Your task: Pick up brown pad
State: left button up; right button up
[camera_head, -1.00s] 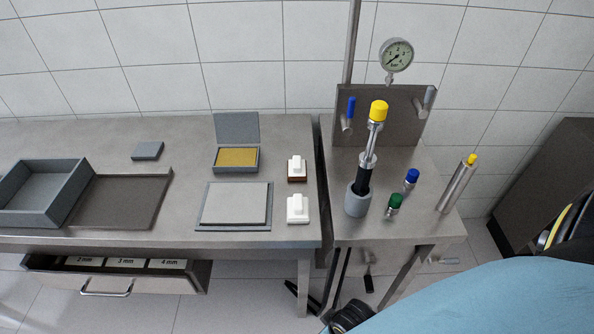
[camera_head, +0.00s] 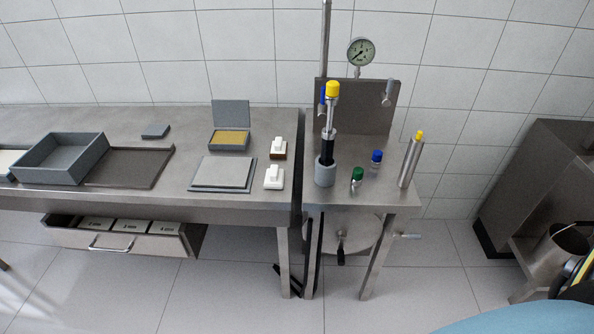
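The brown pad (camera_head: 279,155) is a small block with a brown base and a white handle on top. It stands upright on the steel table, near its right end. A similar all-white pad (camera_head: 274,183) stands just in front of it. Neither of my grippers is in view, and nothing touches the brown pad.
Left of the pads are an open grey box with a yellow inside (camera_head: 229,138) and a grey square plate (camera_head: 222,174). A grey tray (camera_head: 62,158) stands further left. A second steel table (camera_head: 386,190) with a pump-like device (camera_head: 327,140) and bottles stands right. A drawer (camera_head: 122,236) is open below.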

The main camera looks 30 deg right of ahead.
aim_at(278, 148)
jog(key=u, duration=0.6)
jog(key=k, duration=0.2)
jog(key=z, duration=1.2)
jog(key=i, duration=1.1)
jog(key=u, duration=0.6)
